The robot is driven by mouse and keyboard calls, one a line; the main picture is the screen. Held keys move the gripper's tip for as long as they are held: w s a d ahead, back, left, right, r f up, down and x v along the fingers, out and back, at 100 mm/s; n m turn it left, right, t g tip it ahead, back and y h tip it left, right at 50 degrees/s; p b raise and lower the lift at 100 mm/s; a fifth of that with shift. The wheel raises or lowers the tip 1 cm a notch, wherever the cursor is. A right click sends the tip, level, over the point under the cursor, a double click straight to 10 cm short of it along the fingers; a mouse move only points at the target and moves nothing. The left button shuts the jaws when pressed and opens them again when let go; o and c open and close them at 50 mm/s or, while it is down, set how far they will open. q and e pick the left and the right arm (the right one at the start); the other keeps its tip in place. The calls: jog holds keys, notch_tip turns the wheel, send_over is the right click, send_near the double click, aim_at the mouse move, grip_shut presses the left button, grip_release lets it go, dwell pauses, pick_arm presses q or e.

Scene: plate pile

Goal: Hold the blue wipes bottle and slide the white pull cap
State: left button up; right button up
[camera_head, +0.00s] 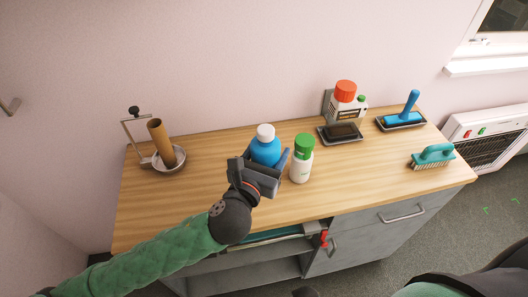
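The blue wipes bottle (267,151) stands upright near the middle of the wooden counter. Its white pull cap (265,132) is on top and uncovered. My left gripper (268,157) reaches in from the front, with one finger on each side of the bottle. Its dark palm hides the lower front of the bottle. I cannot tell whether the fingers press on the bottle or stand slightly apart from it. My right gripper is not in view.
A white bottle with a green cap (301,165) stands just right of my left gripper. A red-capped bottle (343,106), black trays (338,140) and a teal brush (433,157) are at right. The front left counter (150,215) is clear.

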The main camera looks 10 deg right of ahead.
pick_arm(q)
jog(key=shift+s+f, duration=0.2)
jog(key=shift+f, duration=0.1)
jog(key=f, duration=0.1)
jog(key=a+f, duration=0.1)
jog(key=a+p, duration=0.1)
jog(key=shift+s+f+y, duration=0.3)
jog(key=shift+f, duration=0.1)
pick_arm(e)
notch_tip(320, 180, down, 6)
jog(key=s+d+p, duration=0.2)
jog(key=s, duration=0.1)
pick_arm(q)
jog(key=shift+w+a+f+b, duration=0.75)
jog(key=shift+w+a+f, duration=1.1)
jog(key=shift+a, duration=0.15)
jog(key=shift+w+a+f+b, duration=0.7)
jog(key=shift+w+a+f, duration=1.1)
jog(key=shift+a, duration=0.2)
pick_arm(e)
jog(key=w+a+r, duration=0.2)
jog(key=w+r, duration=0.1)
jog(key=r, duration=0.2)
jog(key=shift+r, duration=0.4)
